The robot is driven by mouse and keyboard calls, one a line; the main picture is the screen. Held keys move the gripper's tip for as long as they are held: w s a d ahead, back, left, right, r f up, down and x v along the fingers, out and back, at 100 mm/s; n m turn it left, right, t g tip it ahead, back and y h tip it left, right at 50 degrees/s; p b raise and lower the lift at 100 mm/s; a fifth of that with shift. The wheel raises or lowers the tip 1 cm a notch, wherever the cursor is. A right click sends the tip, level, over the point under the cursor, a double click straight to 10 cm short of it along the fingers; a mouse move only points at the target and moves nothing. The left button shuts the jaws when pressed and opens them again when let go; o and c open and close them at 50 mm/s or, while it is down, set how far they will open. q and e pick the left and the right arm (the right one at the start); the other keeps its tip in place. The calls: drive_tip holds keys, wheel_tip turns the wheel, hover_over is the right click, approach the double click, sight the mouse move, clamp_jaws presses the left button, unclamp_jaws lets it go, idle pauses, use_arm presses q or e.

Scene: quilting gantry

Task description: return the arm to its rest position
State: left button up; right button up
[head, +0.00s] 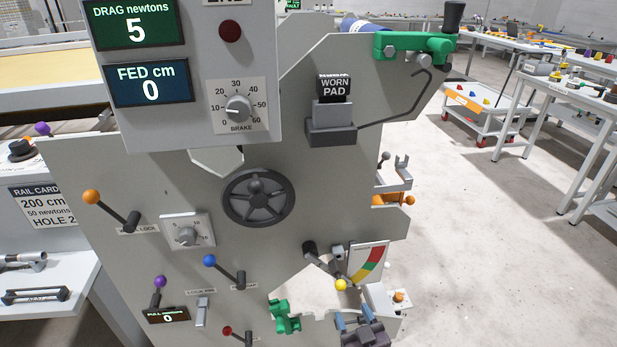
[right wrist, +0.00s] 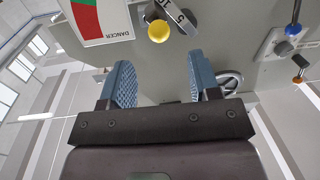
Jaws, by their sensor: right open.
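My right gripper (head: 357,322) is low in the head view, at the lower edge of the grey machine panel (head: 330,220). Its blue fingers stand apart with nothing between them; the right wrist view shows the same open gap (right wrist: 160,82). A yellow ball knob (head: 341,285) on a dark lever is just above the fingers in the head view. In the right wrist view the yellow knob (right wrist: 158,31) lies beyond the fingertips, apart from them. My left gripper is not in view.
A coloured gauge (head: 368,264) and an orange-topped box (head: 398,297) are close to my right gripper. A green clamp (head: 284,316) is to its left. A black handwheel (head: 258,197) and several ball levers are on the panel. Open floor (head: 480,230) lies to the right.

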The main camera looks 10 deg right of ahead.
use_arm(q)
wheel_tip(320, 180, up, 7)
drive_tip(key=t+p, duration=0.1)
drive_tip(key=p, duration=0.7)
use_arm(e)
drive_tip(key=s+d+r+g+h, duration=0.1)
drive_tip(key=s+d+r+g, duration=0.1)
drive_tip(key=s, duration=0.7)
drive_tip(key=s+d+r+m+g, duration=0.1)
drive_tip(key=s+d, duration=0.4)
drive_tip(key=s, duration=0.5)
drive_tip(key=s+d+r+g+h, duration=0.1)
drive_tip(key=s+d+r+g, duration=0.2)
drive_tip(key=s, duration=0.6)
drive_tip(key=shift+s+d+r+m+g+h, duration=0.15)
drive_tip(key=shift+d+r+m+g+h, duration=0.2)
drive_tip(key=shift+d, duration=0.35)
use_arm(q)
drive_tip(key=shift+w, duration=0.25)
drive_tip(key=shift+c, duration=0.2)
